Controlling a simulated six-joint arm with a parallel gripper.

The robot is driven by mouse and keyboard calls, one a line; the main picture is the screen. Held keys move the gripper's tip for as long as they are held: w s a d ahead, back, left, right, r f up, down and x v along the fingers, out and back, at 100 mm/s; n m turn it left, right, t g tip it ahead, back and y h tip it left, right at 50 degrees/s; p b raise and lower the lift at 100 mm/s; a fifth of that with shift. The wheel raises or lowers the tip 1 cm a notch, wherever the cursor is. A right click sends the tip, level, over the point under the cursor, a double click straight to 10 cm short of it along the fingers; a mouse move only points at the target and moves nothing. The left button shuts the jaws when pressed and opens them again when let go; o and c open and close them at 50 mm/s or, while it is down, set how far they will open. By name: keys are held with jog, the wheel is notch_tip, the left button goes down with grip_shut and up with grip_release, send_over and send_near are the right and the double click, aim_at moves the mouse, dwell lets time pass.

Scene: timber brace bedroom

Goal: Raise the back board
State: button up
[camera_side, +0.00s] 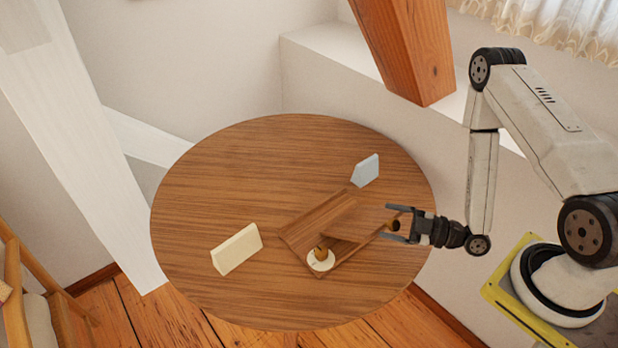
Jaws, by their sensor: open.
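A brown wooden piece made of flat boards lies on the round table right of its middle. Its darker left board (312,224) lies low, and a lighter board (362,214) beside it reaches right to my gripper; I cannot tell for sure which is the back board or how they join. A white disc (320,261) with a small orange-brown piece on top sits at the front edge of the boards. My gripper (398,223) points left at the right end of the lighter board, jaws open. A small dark round part shows between the fingers; contact is unclear.
A cream wedge-shaped block (236,248) stands at the front left of the round wooden table (225,180). A pale blue block (365,170) stands behind the boards. The table's left and back are clear. A thick timber beam (412,50) hangs above the back right.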

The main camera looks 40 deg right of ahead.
grip_shut()
jog(key=shift+w+d, duration=0.1)
dwell(1.3)
